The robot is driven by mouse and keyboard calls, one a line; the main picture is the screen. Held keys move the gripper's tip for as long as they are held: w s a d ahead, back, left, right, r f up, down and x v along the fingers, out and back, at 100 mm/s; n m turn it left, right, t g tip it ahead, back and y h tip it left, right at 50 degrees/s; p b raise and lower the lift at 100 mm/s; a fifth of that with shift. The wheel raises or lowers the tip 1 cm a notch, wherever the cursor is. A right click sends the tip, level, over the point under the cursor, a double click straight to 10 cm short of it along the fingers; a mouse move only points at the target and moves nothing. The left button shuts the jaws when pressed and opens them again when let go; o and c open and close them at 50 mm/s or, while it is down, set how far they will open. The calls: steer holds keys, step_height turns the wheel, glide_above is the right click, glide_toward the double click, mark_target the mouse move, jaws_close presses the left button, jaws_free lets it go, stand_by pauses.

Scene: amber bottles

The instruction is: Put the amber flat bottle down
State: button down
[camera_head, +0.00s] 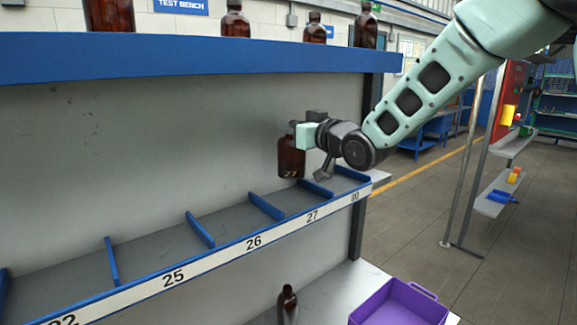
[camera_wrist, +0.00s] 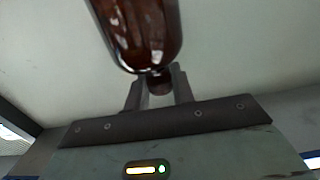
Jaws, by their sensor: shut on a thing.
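The amber flat bottle (camera_head: 291,157) hangs roughly upright in my gripper (camera_head: 292,127), above the divided shelf (camera_head: 150,250) near the slots labelled 26 and 27. A small gap seems to show between its base and the shelf, but contact is hard to judge. My gripper is shut on the bottle near its top, and the neck is mostly hidden. In the wrist view the brown bottle (camera_wrist: 140,30) shows large, with its neck between the fingers of my gripper (camera_wrist: 158,88).
Blue dividers (camera_head: 201,230) split the shelf into numbered slots; the slots in view look empty. Several amber bottles (camera_head: 235,20) stand on the upper blue shelf (camera_head: 200,58). Below, another brown bottle (camera_head: 287,303) stands beside a purple crate (camera_head: 400,305).

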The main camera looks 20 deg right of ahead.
mark_target(300, 156)
step_height(300, 156, down, 6)
steer(key=shift+f+p, duration=0.1)
steer(key=shift+p, duration=0.8)
steer(key=shift+f, duration=0.1)
steer(key=shift+f, duration=0.2)
steer(key=c, duration=1.2)
jaws_free()
steer(key=shift+r, duration=0.1)
